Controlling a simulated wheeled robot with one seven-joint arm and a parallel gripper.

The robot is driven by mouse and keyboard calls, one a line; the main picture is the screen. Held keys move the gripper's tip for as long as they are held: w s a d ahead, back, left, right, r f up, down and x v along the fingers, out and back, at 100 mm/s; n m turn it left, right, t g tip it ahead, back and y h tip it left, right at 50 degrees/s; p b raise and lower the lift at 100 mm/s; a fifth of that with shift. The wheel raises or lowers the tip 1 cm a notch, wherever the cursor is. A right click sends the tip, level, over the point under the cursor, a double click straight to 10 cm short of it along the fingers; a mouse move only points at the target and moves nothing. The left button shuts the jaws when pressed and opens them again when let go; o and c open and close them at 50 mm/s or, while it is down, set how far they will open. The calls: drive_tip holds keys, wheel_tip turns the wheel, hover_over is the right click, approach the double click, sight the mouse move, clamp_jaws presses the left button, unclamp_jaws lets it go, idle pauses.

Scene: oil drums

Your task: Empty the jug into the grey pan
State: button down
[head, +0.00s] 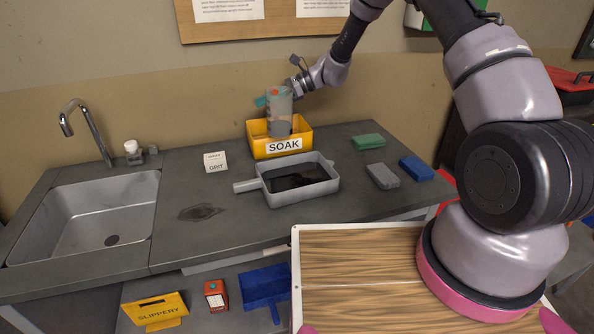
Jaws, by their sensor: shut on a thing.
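The jug (279,107) is a translucent grey vessel with a darker band low down and a teal part at its upper left. It stands about upright at the yellow SOAK box. I cannot tell if its base rests inside the box or hangs above it. My gripper (287,91) is shut on the jug's upper part from the right and behind; its fingers are mostly hidden. The grey pan (326,188) sits on the counter in front of the box, its handle pointing left. Dark liquid (296,176) covers the pan's floor.
The yellow SOAK box (259,150) stands behind the pan. Green (369,141), grey (382,176) and blue (416,168) blocks lie to the right. A dark stain (201,212) marks the counter near the sink (90,215).

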sight(273, 95)
drive_tip(key=shift+s+d+r+n+t+y, duration=0.4)
drive_tip(key=shift+s+r+n, duration=0.25)
drive_tip(key=shift+s+n, duration=0.35)
drive_tip(key=shift+s+d+r+n+t+y, duration=0.35)
drive_tip(key=shift+s+r+n+t, duration=0.25)
drive_tip(key=shift+s, duration=0.55)
drive_tip(key=shift+s+d+r+n+t+y, duration=0.35)
drive_tip(key=shift+s+r+n, duration=0.35)
drive_tip(key=shift+s+n, duration=0.3)
drive_tip(key=shift+s+d+r+n+t+y, duration=0.15)
drive_tip(key=shift+s+r+n+y, duration=0.1)
drive_tip(key=shift+s+n, duration=0.2)
drive_tip(key=shift+s+d+r+n+t+y, duration=0.1)
drive_tip(key=shift+s+n+y, duration=0.15)
drive_tip(key=shift+s+n, duration=0.15)
drive_tip(key=shift+s, duration=0.15)
drive_tip(key=shift+s+d+n, duration=0.1)
drive_tip(key=shift+s+n, duration=0.2)
drive_tip(key=shift+n, duration=0.15)
drive_tip(key=shift+s+d+n+y, duration=0.1)
drive_tip(key=shift+s+n+y, duration=0.2)
drive_tip(key=shift+s+d+n, duration=0.1)
drive_tip(key=shift+s+n, duration=0.1)
drive_tip(key=shift+n, duration=0.1)
